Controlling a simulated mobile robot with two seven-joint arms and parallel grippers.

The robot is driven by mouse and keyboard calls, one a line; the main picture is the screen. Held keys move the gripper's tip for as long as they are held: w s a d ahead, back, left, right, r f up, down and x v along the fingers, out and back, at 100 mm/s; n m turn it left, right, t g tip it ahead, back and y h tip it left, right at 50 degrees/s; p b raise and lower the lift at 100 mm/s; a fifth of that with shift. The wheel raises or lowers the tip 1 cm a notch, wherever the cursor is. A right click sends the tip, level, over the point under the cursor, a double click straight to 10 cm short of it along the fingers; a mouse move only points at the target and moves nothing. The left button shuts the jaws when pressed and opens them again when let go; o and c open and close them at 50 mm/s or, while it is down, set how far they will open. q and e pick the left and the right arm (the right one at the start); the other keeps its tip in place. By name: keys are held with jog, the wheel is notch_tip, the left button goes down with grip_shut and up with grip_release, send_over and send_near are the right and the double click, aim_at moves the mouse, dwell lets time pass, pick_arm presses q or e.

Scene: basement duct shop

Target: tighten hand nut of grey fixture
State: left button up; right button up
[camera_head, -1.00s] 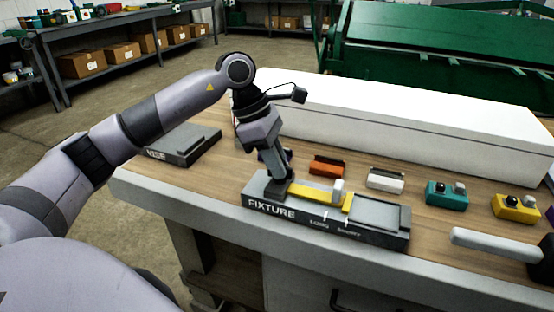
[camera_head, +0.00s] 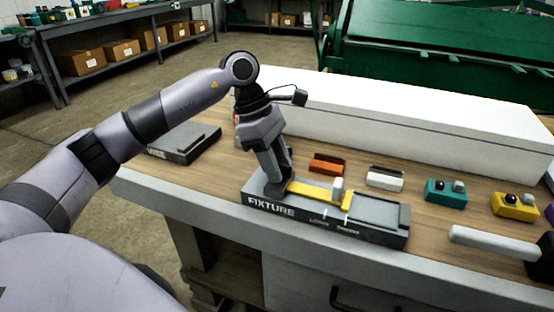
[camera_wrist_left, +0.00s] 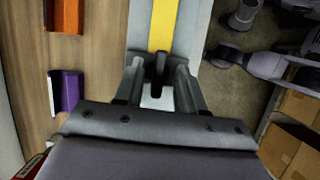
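The grey fixture (camera_head: 325,229) lies near the front edge of the bench, its label facing me. A yellow strip (camera_head: 312,191) runs along its top, with a white peg (camera_head: 338,188) near the strip's right end. My left gripper (camera_head: 275,183) reaches down at the fixture's left end. In the left wrist view, a black hand nut (camera_wrist_left: 157,70) stands between the two spread fingers of my left gripper (camera_wrist_left: 158,82). Small gaps show between the nut and the fingers. The fingers hide the nut in the head view. My right gripper is out of view.
A grey vise block (camera_head: 184,143) lies left. Orange (camera_head: 327,165), white (camera_head: 385,178), teal (camera_head: 446,194) and yellow (camera_head: 515,207) blocks line the bench (camera_head: 225,170) behind and right of the fixture. A long white box (camera_head: 400,120) closes off the back. A pale rod (camera_head: 490,241) juts in at right.

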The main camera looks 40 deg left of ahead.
pick_arm(q)
jog(key=v, duration=0.7)
jog(key=shift+r, duration=0.2)
dwell(0.5)
